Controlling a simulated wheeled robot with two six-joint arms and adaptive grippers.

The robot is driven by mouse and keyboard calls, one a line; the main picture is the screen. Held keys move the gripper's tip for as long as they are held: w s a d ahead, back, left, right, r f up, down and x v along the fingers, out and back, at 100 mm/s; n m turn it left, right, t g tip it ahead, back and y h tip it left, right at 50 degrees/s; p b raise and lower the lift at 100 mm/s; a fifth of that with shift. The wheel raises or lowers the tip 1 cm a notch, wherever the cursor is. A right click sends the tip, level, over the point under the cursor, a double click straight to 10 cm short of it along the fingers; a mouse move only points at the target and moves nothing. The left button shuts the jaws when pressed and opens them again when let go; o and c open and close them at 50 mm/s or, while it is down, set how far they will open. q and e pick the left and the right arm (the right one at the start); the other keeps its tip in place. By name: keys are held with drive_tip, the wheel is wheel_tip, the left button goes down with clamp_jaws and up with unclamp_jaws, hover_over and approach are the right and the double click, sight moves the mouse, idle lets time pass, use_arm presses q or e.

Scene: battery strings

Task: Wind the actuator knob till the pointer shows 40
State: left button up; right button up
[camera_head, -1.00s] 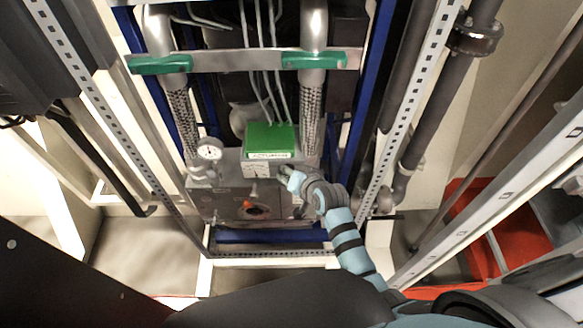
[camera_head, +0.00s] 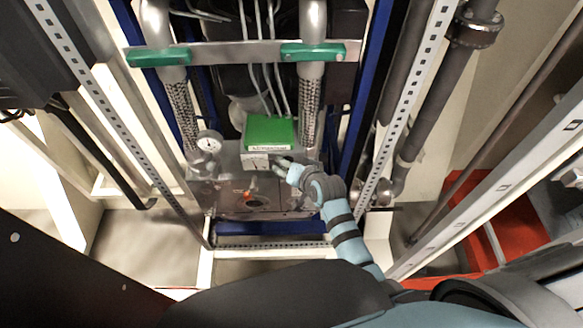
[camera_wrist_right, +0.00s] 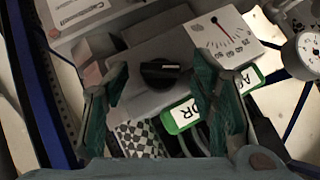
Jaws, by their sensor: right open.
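My right gripper (camera_head: 280,163) is at the actuator's right side. In the wrist view its open green fingers (camera_wrist_right: 160,85) lie either side of the knob, with visible gaps. My left gripper is out of view.
A round gauge (camera_head: 209,141) stands left of the actuator. A braided pipe (camera_head: 309,110) rises just behind my gripper. A metal crossbar with green handles (camera_head: 313,53) spans above. Perforated rails (camera_head: 408,100) frame the bay.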

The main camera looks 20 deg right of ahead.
drive_tip(key=v, duration=0.7)
drive_tip(key=shift+s, duration=0.2)
drive_tip(key=shift+w+r, duration=0.1)
drive_tip(key=shift+a, duration=0.1)
